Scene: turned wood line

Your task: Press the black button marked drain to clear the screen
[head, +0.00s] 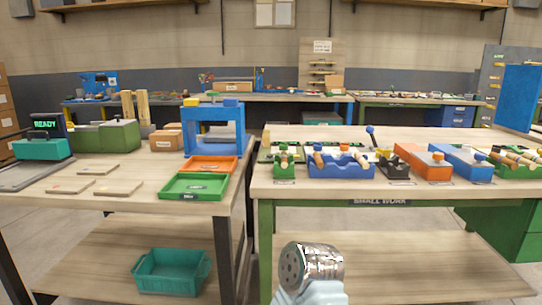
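A small dark screen (45,124) with READY in green letters stands at the far left, on the left bench. A teal box-shaped unit (42,149) sits just below and in front of it, beside a dark flat plate (30,175). I cannot make out a black button or a drain label at this size. Neither gripper shows in the head view. Only a silver and pale blue part of my own arm shows at the bottom middle, well away from the screen.
The left bench (140,200) holds a green machine (107,136), flat wooden pieces, a blue frame (214,130), and orange (208,165) and green (195,187) trays. A gap separates it from the right bench (330,188), whose front is lined with coloured holders. A teal bin (171,272) is below.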

